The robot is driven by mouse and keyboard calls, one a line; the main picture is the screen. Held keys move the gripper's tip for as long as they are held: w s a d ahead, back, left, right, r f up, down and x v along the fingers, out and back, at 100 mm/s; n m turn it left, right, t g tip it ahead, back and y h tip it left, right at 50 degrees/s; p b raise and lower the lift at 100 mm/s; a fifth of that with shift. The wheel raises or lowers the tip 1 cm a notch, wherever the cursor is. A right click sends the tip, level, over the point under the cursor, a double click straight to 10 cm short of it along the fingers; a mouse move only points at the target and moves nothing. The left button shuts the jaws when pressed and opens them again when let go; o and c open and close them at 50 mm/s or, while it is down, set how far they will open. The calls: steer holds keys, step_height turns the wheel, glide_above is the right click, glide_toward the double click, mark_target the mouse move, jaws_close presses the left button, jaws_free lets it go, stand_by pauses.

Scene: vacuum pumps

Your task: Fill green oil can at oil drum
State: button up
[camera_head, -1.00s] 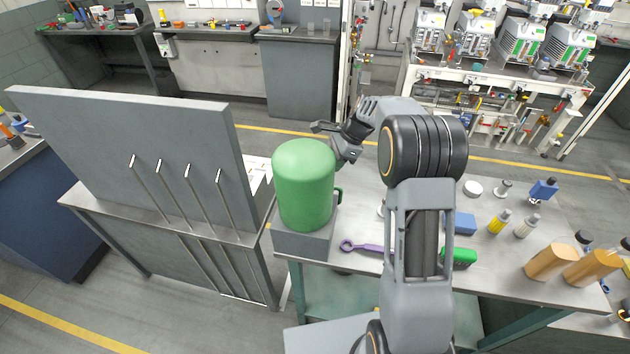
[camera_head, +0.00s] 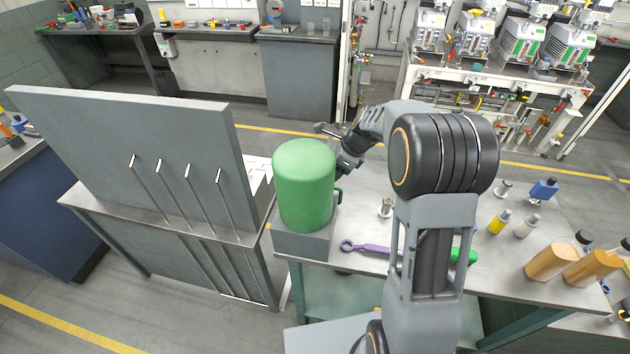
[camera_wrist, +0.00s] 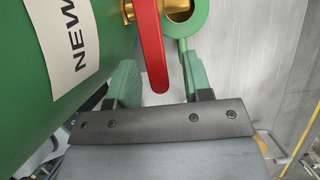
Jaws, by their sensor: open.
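The large green oil drum (camera_head: 303,185) stands on a grey block at the table's left end. In the wrist view the drum (camera_wrist: 50,125) bears a label reading NEW and a brass tap (camera_wrist: 178,8) with a red lever (camera_wrist: 152,45). A green round rim (camera_wrist: 199,22) shows by the tap. A small green handle (camera_head: 339,195) shows beside the drum. Both may belong to the green oil can, but I cannot tell; its body is hidden. My gripper (camera_head: 322,129) is open behind the drum. In the wrist view the lever hangs between its fingers (camera_wrist: 160,85); contact is unclear.
On the table (camera_head: 345,280) lie a purple wrench (camera_head: 365,247), a metal cup (camera_head: 386,207), a green item (camera_head: 464,256) partly behind my arm, and several bottles at right (camera_head: 550,262). A grey upright panel (camera_head: 130,150) stands left of the drum.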

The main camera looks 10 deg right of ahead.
steer(key=shift+d+r, duration=0.1)
steer(key=shift+r, duration=0.05)
steer(key=shift+v, duration=0.85)
steer(key=shift+v, duration=3)
